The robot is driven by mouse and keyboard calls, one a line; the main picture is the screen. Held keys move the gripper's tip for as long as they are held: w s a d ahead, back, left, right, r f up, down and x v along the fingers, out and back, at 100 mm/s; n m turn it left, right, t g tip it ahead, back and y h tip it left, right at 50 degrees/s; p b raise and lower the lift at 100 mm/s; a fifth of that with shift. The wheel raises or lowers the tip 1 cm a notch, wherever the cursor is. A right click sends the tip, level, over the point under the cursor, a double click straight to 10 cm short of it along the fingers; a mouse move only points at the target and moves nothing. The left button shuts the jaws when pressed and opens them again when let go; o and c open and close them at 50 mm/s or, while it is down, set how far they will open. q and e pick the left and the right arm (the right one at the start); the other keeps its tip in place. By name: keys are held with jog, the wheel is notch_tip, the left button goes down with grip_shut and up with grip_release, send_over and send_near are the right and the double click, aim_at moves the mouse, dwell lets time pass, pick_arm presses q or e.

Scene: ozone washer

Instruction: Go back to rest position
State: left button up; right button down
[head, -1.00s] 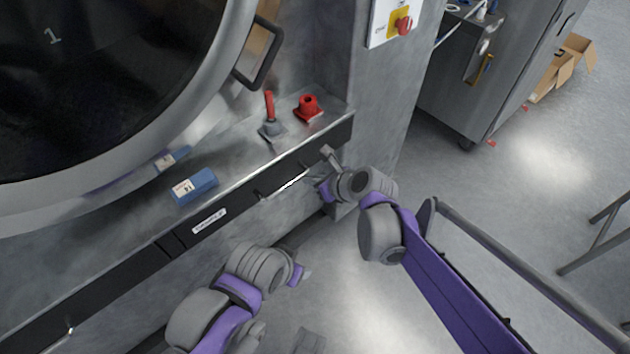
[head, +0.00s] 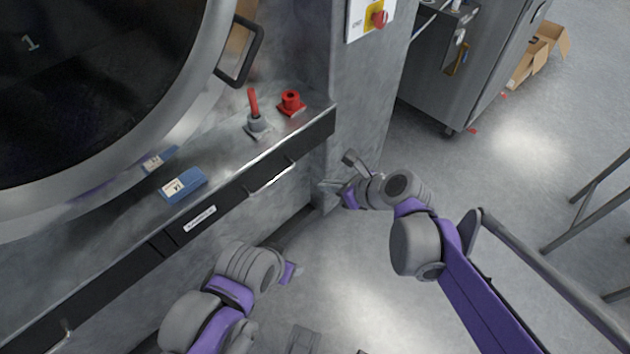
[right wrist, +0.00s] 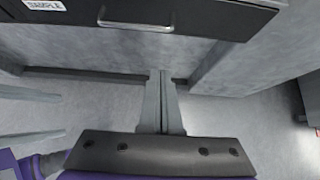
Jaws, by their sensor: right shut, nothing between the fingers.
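My right gripper (head: 326,190) is in front of the washer, just off the right end of the drawer front and below the ledge. In the right wrist view its two fingers (right wrist: 162,100) lie together, shut and empty, pointing toward the lower wall and floor. My left arm is at the bottom of the head view, with its wrist (head: 286,272) turned toward the washer's base. Neither hand visibly touches anything.
The dark drawer (head: 235,190) has a handle, also seen in the right wrist view (right wrist: 135,24). On the ledge are a blue box (head: 185,185), a red-handled tool (head: 254,108) and a red part (head: 291,102). A grey cabinet (head: 450,75) stands behind. Floor at right is mostly open.

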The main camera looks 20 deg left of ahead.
pick_arm(q)
jog(key=shift+r, duration=0.15)
pick_arm(e)
jog(key=shift+v, duration=0.9)
jog(key=shift+s, duration=0.1)
jog(key=s+d+f+n+h, duration=0.3)
jog(key=s+d+n, duration=0.35)
jog(key=d, duration=0.45)
jog(key=s+d+f+n+t+h, duration=0.1)
jog(key=s+d+f+n+h, duration=0.3)
jog(key=d+n, duration=0.5)
jog(key=s+d+f+n+h, duration=0.1)
jog(key=s+d+n+h, duration=0.1)
jog(key=s+d+n, duration=0.75)
pick_arm(q)
notch_tip(320, 180, up, 14)
jog(key=w+p, duration=0.2)
jog(key=p, duration=1)
jog(key=shift+f+t, duration=0.2)
jog(key=shift+t, duration=0.1)
pick_arm(e)
jog(key=w+d+r+m, duration=0.1)
jog(key=w+r, duration=0.1)
jog(key=r, duration=0.4)
jog(key=w+r+m, duration=0.1)
jog(key=w+r, duration=0.1)
jog(key=r, duration=0.5)
jog(key=shift+w+d+r+m+t, duration=0.25)
jog(key=shift+w+d+m+t, duration=0.05)
jog(key=shift+d, duration=0.05)
